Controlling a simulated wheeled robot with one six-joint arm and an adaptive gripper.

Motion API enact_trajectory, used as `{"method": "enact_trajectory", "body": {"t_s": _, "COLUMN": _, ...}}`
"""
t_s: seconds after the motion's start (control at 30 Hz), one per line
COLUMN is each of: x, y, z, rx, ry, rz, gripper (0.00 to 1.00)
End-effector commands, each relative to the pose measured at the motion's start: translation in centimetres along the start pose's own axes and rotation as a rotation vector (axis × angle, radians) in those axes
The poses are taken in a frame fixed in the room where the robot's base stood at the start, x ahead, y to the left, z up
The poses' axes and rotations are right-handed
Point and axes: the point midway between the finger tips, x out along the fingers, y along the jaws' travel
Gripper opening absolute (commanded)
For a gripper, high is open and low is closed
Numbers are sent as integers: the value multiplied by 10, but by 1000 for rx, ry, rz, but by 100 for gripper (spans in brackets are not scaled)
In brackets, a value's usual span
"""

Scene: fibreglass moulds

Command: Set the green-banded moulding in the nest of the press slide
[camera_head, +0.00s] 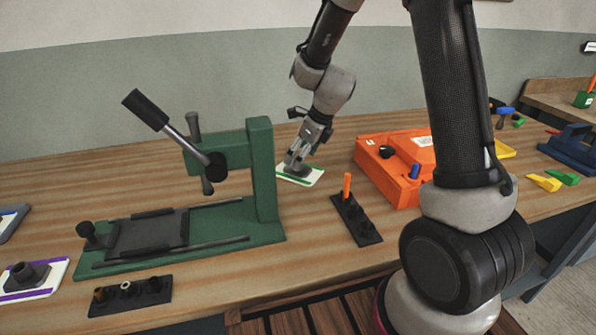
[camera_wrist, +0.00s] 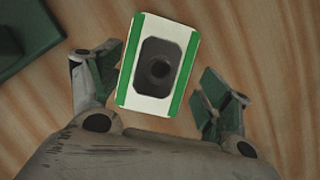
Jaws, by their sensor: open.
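The green-banded moulding (camera_head: 308,176) is a white plate with green edges lying on the bench, right of the green press. In the wrist view the moulding (camera_wrist: 182,103) shows a dark raised block with a round centre. My gripper (camera_head: 295,163) is over it, pointing down; in the wrist view my gripper (camera_wrist: 158,82) is open, with one finger on each side of the moulding and a gap to each. The press (camera_head: 262,175) has a lever at the upper left. Its slide with the dark nest (camera_head: 148,234) extends to the left and looks empty.
A purple-banded moulding (camera_head: 40,290) lies at the front left. A black holder (camera_head: 130,298) stands before the press. Another holder with an orange peg (camera_head: 357,222) and an orange case (camera_head: 385,182) stand to the right. Bare bench lies between the press and the holder.

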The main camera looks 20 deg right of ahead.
Motion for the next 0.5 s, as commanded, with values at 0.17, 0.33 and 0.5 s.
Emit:
{"method": "enact_trajectory", "body": {"t_s": 0.17, "x": 26, "y": 0, "z": 0, "rx": -1, "ry": 3, "rz": 2, "gripper": 78}}
{"method": "enact_trajectory", "body": {"t_s": 0.33, "x": 31, "y": 0, "z": 1, "rx": -2, "ry": 1, "rz": 1, "gripper": 78}}
{"method": "enact_trajectory", "body": {"t_s": 0.5, "x": 31, "y": 0, "z": 0, "rx": -2, "ry": 1, "rz": 1, "gripper": 69}}
